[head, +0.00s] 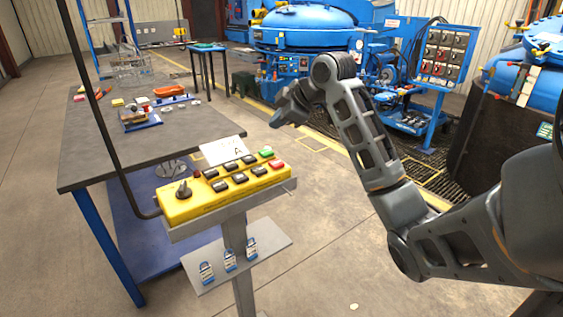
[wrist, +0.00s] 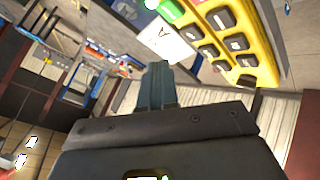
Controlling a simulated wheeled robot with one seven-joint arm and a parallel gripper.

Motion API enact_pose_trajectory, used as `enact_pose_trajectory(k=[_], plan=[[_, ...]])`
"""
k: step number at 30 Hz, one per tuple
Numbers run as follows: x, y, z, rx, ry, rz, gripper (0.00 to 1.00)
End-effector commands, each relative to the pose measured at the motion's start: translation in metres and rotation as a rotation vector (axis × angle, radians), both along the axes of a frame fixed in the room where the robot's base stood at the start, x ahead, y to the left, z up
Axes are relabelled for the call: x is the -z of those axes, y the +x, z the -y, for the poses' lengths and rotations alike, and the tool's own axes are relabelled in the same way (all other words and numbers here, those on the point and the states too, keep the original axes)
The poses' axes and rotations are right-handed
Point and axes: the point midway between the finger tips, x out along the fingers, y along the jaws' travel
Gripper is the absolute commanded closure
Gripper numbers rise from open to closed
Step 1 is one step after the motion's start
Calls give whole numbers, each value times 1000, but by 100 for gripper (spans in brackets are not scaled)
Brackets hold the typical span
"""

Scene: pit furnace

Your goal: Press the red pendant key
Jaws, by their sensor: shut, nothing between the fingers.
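The yellow pendant (head: 222,205) lies on a stand's tray with rows of black keys, a dark rotary knob at its left and a paper tag marked A behind it. The red pendant key (head: 277,165) is at its right end, beside the green key (head: 266,153). My gripper (head: 275,121) is shut and empty, above and behind the pendant's right end, apart from it. In the wrist view, my shut fingers (wrist: 157,68) point towards the paper tag, and the pendant (wrist: 262,50) shows at upper right with the green key (wrist: 172,11). The red key is mostly cut off at the top edge there.
A lower shelf (head: 270,240) on the stand holds several padlocks. A grey workbench (head: 85,150) with small items stands at left. A cable runs up from the pendant's left end. Blue furnace equipment (head: 305,30) is behind; the floor right of the stand is clear.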

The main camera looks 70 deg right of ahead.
Motion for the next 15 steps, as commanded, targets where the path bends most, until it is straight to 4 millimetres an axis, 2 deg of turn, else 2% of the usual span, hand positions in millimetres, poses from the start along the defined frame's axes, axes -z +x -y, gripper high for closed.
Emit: enact_pose_trajectory(k=[8, 15], plan=[[4, 0, 0, 0, 0, 0, 100], [26, -1, 0, 1, 1, -1, 100]])
